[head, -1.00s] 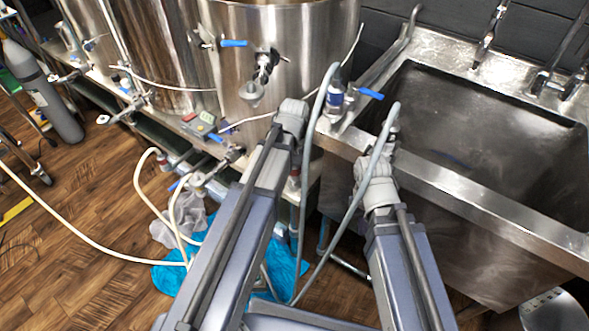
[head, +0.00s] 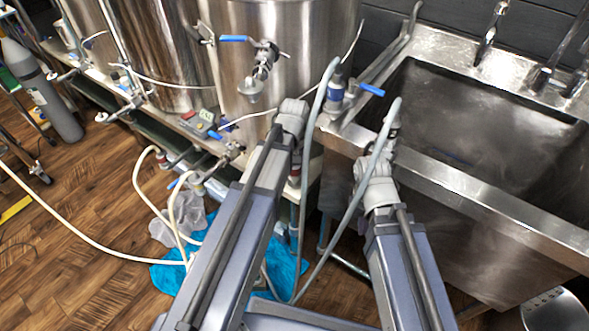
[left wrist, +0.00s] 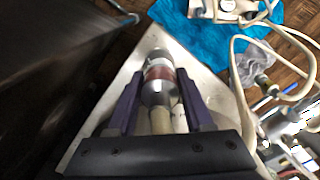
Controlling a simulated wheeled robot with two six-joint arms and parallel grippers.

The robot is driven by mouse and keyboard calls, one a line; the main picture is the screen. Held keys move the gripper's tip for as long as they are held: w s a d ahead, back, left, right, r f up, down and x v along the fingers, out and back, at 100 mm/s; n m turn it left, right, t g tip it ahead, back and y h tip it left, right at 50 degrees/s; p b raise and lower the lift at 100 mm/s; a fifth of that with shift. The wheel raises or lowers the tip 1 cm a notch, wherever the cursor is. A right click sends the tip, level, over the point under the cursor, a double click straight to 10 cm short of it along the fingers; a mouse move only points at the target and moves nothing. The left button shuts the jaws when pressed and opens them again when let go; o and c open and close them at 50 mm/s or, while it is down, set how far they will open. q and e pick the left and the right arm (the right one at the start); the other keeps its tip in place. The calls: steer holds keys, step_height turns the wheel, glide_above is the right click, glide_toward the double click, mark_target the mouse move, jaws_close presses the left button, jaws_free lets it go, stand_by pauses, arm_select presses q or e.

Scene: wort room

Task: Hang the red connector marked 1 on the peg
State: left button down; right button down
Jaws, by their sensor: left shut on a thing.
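My left gripper (left wrist: 159,76) is shut on a cylindrical metal connector with a red band (left wrist: 158,74) in the left wrist view. The connector lies between the two purple fingers, with its rounded metal end beyond the fingertips. I cannot read a number on it. In the head view my left arm's own links hide most of the gripper and what it holds. My right arm reaches toward the sink front, and its wrist (head: 378,180) shows in the head view, but I cannot make out its fingers. I cannot clearly identify the peg.
A steel sink (head: 470,180) stands at the right. A steel kettle (head: 285,60) with blue-handled valves stands behind my left arm. Cream hoses (head: 90,235) and a blue cloth (head: 170,277) lie on the wooden floor. A blue-banded fitting (head: 335,97) stands at the sink's left corner.

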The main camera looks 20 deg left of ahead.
arm_select(q)
steer(key=shift+f+b, duration=1.1)
steer(key=shift+f, duration=0.05)
steer(key=shift+c, duration=1)
jaws_free()
steer(key=shift+r, duration=0.1)
step_height(320, 180, up, 8)
steer(key=p, duration=0.8)
steer(key=shift+f, duration=0.2)
